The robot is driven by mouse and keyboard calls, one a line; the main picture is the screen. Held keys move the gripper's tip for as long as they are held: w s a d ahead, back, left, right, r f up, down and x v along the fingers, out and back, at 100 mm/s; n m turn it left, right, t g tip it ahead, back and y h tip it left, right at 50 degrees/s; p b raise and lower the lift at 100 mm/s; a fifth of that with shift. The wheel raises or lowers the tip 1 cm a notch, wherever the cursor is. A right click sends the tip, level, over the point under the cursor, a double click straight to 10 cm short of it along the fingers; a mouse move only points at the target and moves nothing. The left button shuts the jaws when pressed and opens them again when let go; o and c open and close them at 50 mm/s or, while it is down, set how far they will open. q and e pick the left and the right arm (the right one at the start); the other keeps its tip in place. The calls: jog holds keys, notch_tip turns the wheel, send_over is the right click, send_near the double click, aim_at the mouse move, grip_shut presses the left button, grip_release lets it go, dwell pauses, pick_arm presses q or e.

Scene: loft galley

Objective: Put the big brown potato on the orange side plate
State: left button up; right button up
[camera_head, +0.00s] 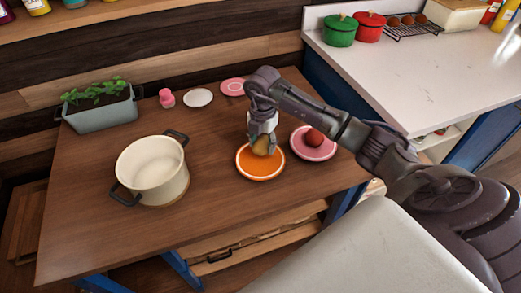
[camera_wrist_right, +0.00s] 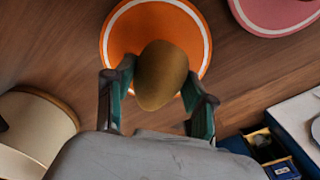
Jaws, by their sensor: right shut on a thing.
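The big brown potato (camera_wrist_right: 161,76) is between the fingers of my right gripper (camera_wrist_right: 158,88) in the right wrist view. In the head view the potato (camera_head: 262,146) shows below my right gripper (camera_head: 263,142), over the orange side plate (camera_head: 259,172). The orange plate, with a white ring near its rim, also shows in the right wrist view (camera_wrist_right: 120,45). My right gripper is shut on the potato. I cannot tell whether the potato touches the plate. My left gripper is not in view.
A pink plate (camera_head: 329,152) with a reddish round item (camera_head: 313,137) stands right of the orange plate. A cream pot (camera_head: 152,170) stands to the left. A planter (camera_head: 102,115), a pink bottle (camera_head: 166,98), a white plate (camera_head: 198,98) and another pink plate (camera_head: 233,87) are farther back.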

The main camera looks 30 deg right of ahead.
aim_at(260, 158)
jog(key=shift+w+a+f, duration=0.2)
jog(key=shift+a+f, duration=0.05)
jog(key=shift+f, duration=0.2)
notch_tip(260, 158, down, 3)
jog(key=shift+f+p, duration=0.1)
jog(key=shift+p, duration=0.3)
jog(key=shift+f, duration=0.3)
jog(key=o, duration=1.2)
jog(key=shift+o, duration=0.2)
jog(key=shift+r, duration=0.3)
jog(key=shift+d+r, duration=0.1)
jog(key=shift+r, duration=0.25)
notch_tip(260, 158, up, 11)
jog(key=shift+r+b, duration=0.1)
jog(key=shift+b, duration=0.7)
